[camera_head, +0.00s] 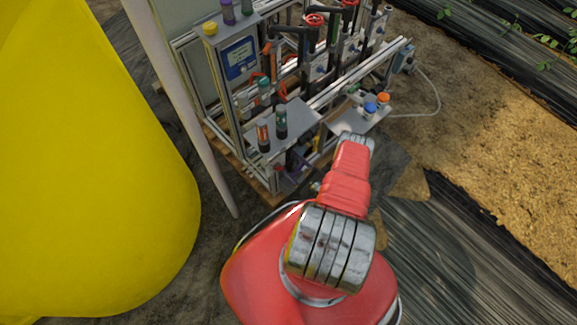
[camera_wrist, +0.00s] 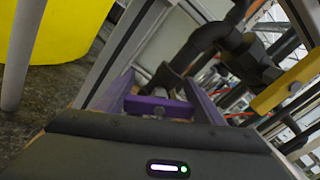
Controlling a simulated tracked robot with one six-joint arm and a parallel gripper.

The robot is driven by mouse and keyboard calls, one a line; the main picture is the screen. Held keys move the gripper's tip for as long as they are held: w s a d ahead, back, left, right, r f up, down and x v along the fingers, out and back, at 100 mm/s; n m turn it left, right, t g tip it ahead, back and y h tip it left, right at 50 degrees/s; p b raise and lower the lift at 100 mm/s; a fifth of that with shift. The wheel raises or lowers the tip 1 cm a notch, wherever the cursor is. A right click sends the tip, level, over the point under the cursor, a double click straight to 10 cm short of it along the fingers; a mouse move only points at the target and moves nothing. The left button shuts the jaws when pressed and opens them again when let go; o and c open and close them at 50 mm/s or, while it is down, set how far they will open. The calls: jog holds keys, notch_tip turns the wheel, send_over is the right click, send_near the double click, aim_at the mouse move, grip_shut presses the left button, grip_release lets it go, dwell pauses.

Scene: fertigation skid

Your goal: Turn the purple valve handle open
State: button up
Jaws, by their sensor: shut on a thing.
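In the wrist view, the purple valve handle (camera_wrist: 158,107) lies as a short bar across the space just ahead of my dark palm. My gripper (camera_wrist: 160,95) is shut on it, with long purple-tinted strips at its left and right. A dark valve body and black pipe (camera_wrist: 208,42) rise just behind the handle. In the head view, a small purple patch (camera_head: 294,172) shows low at the front of the skid, left of my red arm. The fingertips cannot be made out there, and the handle's exact angle is unclear.
The skid frame (camera_head: 240,125) holds black pipes, red handwheels (camera_head: 314,19) and shelves with bottles (camera_head: 281,123). A yellow bar (camera_wrist: 285,87) is close on the right in the wrist view. A large yellow tank (camera_head: 90,170) and a pale post (camera_head: 185,100) stand left. Open ground lies right.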

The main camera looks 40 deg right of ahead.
jog(key=shift+s+a+f, duration=0.1)
jog(key=o, duration=0.8)
jog(key=shift+s+d, duration=0.15)
jog(key=shift+s, duration=3.3)
jog(key=shift+s+d, duration=0.1)
jog(key=shift+s, duration=3.3)
jog(key=shift+c, duration=0.3)
